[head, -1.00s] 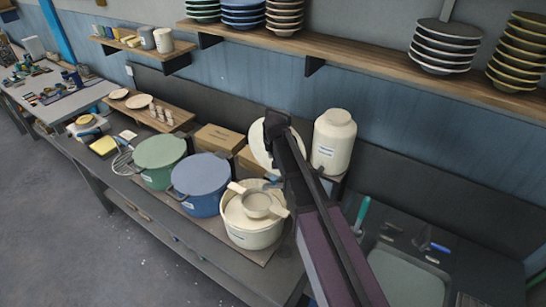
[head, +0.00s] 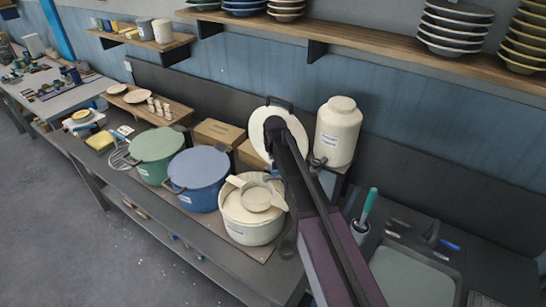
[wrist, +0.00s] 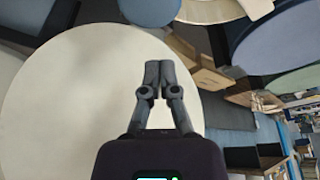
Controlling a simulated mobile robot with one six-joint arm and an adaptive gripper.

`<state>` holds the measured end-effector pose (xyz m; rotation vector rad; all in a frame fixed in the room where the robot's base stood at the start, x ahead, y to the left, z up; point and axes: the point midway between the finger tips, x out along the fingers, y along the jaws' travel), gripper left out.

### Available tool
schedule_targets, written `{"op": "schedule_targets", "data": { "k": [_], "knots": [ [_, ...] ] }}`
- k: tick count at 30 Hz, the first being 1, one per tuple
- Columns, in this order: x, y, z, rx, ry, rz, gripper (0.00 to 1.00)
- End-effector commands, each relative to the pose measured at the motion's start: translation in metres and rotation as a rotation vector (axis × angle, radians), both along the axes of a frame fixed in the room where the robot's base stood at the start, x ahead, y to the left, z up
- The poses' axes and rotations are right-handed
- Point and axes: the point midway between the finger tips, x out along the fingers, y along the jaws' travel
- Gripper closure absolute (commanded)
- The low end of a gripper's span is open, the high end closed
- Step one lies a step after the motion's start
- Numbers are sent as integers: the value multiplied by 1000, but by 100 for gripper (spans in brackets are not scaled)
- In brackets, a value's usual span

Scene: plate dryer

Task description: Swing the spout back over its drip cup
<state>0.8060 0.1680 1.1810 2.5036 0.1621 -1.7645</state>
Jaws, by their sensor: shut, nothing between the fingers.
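A cream canister (head: 337,135) with a label stands on a raised stand behind my arm. A small dark fitting, seemingly the spout (head: 318,160), shows low on its left side, partly behind my arm. I cannot make out its exact direction. A small dark round thing (head: 287,249) sits on the counter right of the cream pot; I cannot tell if it is the drip cup. My gripper (wrist: 158,75) is shut and empty in the wrist view, in front of a big cream disc (wrist: 60,95). In the head view my arm hides the fingertips.
Green (head: 156,146), blue (head: 199,165) and cream (head: 250,228) pots stand in a row left of my arm. A round white disc (head: 257,128) stands upright behind my wrist. A sink (head: 410,280) and a green-handled brush (head: 369,205) are on the right. A shelf of plates (head: 350,38) runs above.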

Motion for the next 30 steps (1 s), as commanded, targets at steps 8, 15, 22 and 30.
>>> {"op": "schedule_targets", "data": {
  "k": [8, 15, 22, 30],
  "knots": [
    [-31, -4, 0, 0, 0, 1, 100],
    [-35, -4, 0, 0, 0, 0, 100],
    [-35, -7, 0, 0, 0, 1, 100],
    [-38, 2, 0, 0, 0, 22, 100]
  ]
}}
